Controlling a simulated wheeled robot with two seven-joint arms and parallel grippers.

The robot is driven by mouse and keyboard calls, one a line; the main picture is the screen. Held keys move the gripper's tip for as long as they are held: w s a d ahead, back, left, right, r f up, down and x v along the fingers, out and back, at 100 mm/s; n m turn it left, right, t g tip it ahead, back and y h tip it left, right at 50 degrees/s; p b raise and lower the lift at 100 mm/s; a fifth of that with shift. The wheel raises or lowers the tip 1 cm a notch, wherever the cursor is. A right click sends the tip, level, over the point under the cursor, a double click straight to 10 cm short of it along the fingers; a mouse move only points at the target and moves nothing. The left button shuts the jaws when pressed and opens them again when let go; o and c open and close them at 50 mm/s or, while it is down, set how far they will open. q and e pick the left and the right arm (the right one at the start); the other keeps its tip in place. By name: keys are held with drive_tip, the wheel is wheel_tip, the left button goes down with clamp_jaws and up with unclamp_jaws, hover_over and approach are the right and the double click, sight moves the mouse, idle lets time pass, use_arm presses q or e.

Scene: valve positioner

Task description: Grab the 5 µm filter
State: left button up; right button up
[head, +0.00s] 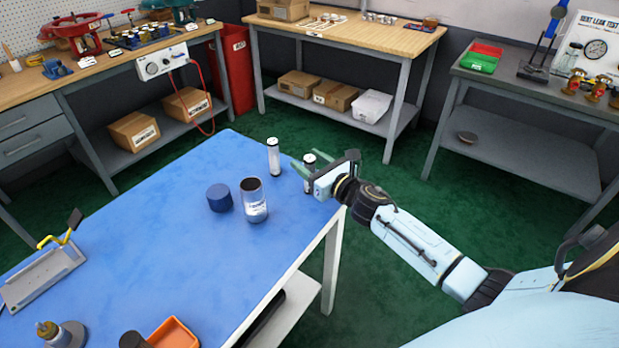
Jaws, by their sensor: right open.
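Two slim white cylinders with dark ends, which look like filters, stand upright on the blue-topped table (165,215) near its far right corner. The left filter (273,157) stands free. The right filter (309,159) is partly hidden by my right gripper (316,165). My right gripper is open at that filter, reaching in from the right; I cannot tell whether it touches it. I cannot read which filter is marked 5 µm. A dark-topped canister with a white label (255,205) and a blue round cap (219,198) stand nearer. My left gripper is not in view.
A metal bracket with a yellow handle (45,275), an orange tray (172,334) and a small brass-topped part (58,334) are on the table's near left. The table's middle is clear. Workbenches with tools and boxes stand behind.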

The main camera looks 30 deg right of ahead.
clamp_jaws()
idle(0.4)
